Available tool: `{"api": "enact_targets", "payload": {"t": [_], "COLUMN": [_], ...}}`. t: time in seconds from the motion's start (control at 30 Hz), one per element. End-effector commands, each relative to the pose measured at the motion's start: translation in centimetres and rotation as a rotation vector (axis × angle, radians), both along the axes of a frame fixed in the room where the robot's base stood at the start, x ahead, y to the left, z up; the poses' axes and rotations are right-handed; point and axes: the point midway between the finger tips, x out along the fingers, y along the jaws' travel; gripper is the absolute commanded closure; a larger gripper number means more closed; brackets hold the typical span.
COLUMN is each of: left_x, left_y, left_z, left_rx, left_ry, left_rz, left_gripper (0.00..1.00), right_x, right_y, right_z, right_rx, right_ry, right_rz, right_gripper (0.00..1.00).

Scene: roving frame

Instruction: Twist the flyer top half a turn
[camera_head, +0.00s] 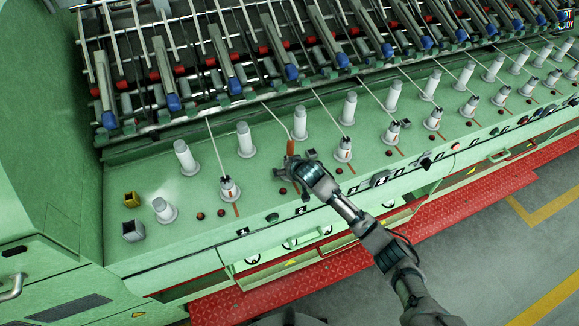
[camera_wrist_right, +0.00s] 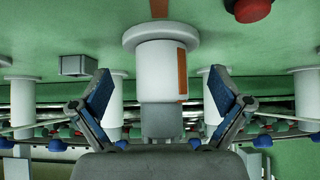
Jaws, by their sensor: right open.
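The flyer top shows in the right wrist view as a grey block (camera_wrist_right: 161,120) at the end of a white cylinder (camera_wrist_right: 161,72) with a wide round flange. An orange stripe marks the cylinder. My right gripper (camera_wrist_right: 158,90) is open, with one blue-padded finger on each side of the flyer and visible gaps to both. In the head view, my right gripper (camera_head: 285,172) is low over the green deck in the front row, and it hides most of that flyer. My left gripper is in neither view.
Similar white flyers stand on both sides, one to the left (camera_head: 229,190) and one to the right (camera_head: 344,150). A row of white bobbins (camera_head: 300,122) stands behind. A small grey box (camera_wrist_right: 78,65) is close by. A red button (camera_wrist_right: 248,8) sits on the deck.

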Motion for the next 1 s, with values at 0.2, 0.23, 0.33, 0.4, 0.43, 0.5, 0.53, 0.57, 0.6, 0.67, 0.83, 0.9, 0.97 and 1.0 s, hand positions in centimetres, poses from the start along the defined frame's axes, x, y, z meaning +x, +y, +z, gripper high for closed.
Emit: {"api": "enact_targets", "payload": {"t": [0.2, 0.23, 0.33, 0.4, 0.43, 0.5, 0.53, 0.57, 0.6, 0.67, 0.83, 0.9, 0.97, 1.0], "left_x": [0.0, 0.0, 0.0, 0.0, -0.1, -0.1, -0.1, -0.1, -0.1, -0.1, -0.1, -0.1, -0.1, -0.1], "left_y": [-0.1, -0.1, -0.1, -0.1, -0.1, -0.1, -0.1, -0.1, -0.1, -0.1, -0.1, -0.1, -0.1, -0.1], "left_z": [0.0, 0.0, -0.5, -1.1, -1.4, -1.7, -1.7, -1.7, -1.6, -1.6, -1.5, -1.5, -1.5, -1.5], "left_rx": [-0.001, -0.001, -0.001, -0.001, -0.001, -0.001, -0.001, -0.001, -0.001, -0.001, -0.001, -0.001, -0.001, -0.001], "left_ry": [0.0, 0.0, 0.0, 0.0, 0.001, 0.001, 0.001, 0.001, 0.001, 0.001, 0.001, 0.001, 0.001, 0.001], "left_rz": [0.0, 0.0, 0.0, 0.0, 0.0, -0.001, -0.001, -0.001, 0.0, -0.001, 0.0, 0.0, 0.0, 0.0], "left_gripper": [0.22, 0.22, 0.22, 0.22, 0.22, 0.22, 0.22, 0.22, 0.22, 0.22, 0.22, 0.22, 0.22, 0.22], "right_x": [0.2, 0.2, 0.2, 0.2, 0.2, 0.1, 0.1, 0.0, 0.0, 0.0, 0.0, 0.0, 0.0, 0.0], "right_y": [-0.2, -0.2, -0.1, -0.1, 0.0, 0.0, 0.0, 0.0, 0.0, 0.0, 0.0, 0.0, 0.0, 0.0], "right_z": [0.1, 0.0, -0.1, -0.2, -0.3, -0.3, -0.2, -0.1, -0.1, 0.0, 0.0, 0.0, 0.0, 0.0], "right_rx": [0.0, 0.0, 0.001, 0.001, -0.001, -0.001, 0.0, -0.001, 0.0, -0.001, -0.001, -0.001, -0.002, -0.002], "right_ry": [0.0, 0.001, -0.001, -0.001, 0.0, 0.0, 0.0, -0.001, -0.001, -0.002, -0.001, -0.001, -0.001, -0.001], "right_rz": [0.216, 0.258, 0.388, 0.462, 0.487, 0.528, 0.538, 0.545, 0.549, 0.549, 0.548, 0.548, 0.547, 0.547], "right_gripper": [0.0, 0.0, 0.0, 0.0, 0.0, 0.0, 0.0, 0.0, 0.0, 0.0, 0.2, 0.38, 0.53, 0.62]}}
